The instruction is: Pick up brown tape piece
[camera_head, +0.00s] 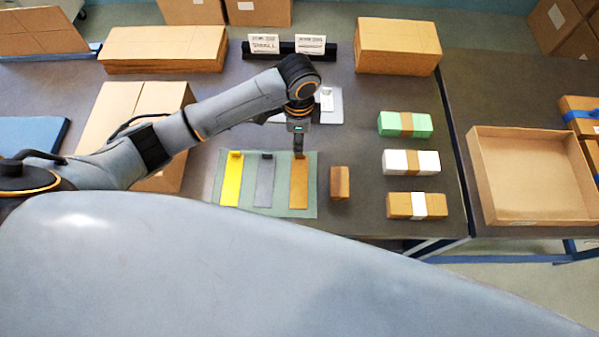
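The brown tape piece (299,186) is a flat strip at the right side of a green-grey mat (248,206). My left gripper (299,154) points down at the far end of the brown strip and hides that end. I cannot tell whether its fingers are open or shut, or whether they touch the strip. My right gripper is not in view.
A small brown block (340,183) stands close to the mat's right. Green (391,123), white (398,161) and brown (399,205) banded packs line the table's right side. An open carton (535,222) sits farther right.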

